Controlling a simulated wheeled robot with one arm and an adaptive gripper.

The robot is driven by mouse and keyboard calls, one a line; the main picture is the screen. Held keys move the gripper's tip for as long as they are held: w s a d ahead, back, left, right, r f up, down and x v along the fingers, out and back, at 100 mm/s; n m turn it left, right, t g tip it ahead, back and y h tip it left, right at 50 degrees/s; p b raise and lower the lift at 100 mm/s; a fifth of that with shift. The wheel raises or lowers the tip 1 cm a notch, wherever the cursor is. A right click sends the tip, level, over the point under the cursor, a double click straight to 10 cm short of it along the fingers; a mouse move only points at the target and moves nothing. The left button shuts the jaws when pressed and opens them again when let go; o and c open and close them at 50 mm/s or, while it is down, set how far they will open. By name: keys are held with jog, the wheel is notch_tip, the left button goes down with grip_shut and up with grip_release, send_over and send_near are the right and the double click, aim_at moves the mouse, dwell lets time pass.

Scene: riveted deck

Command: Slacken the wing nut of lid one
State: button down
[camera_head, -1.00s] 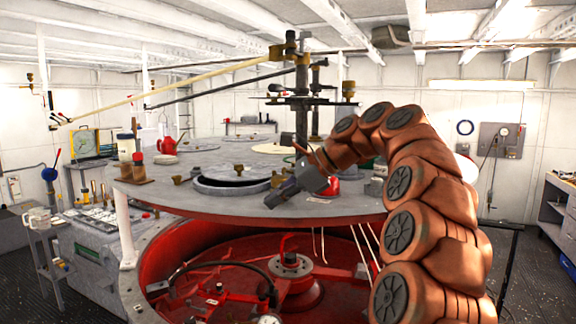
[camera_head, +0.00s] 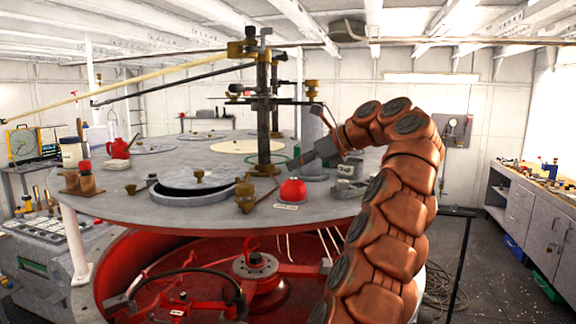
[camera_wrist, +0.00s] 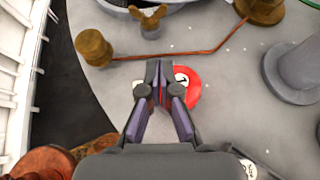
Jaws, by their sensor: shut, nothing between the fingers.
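The nearest lid (camera_head: 180,197) on the round grey deck table is a grey disc with a brass knob, sitting askew over a dark opening. Its edge (camera_wrist: 190,4) shows at the top of the wrist view. A brass wing nut (camera_wrist: 149,20) stands beside that edge, ahead of my gripper and apart from it. In the head view it is hard to make out behind a brass post. My gripper (camera_wrist: 160,70) is shut and empty over the table, next to a red rounded thing (camera_wrist: 187,88). In the head view my gripper (camera_head: 290,166) is above that red thing. I cannot read any lid number.
A brass post (camera_wrist: 94,46) with a thin copper rod stands near the table edge, left of my gripper. A brass-footed column (camera_head: 264,130) and a grey cylinder (camera_wrist: 296,70) stand beyond and right.

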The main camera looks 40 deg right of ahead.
jog(key=b, duration=0.1)
send_near(247, 180)
jog(key=w+f, duration=0.2)
jog(key=f, duration=0.1)
jog(key=shift+w+f, duration=0.35)
jog(key=shift+w+a+p, duration=0.2)
jog(key=shift+w, duration=0.35)
jog(key=shift+w+a+p, duration=0.2)
jog(key=shift+w, duration=0.4)
jog(key=shift+w+a, duration=0.25)
jog(key=shift+w, duration=0.45)
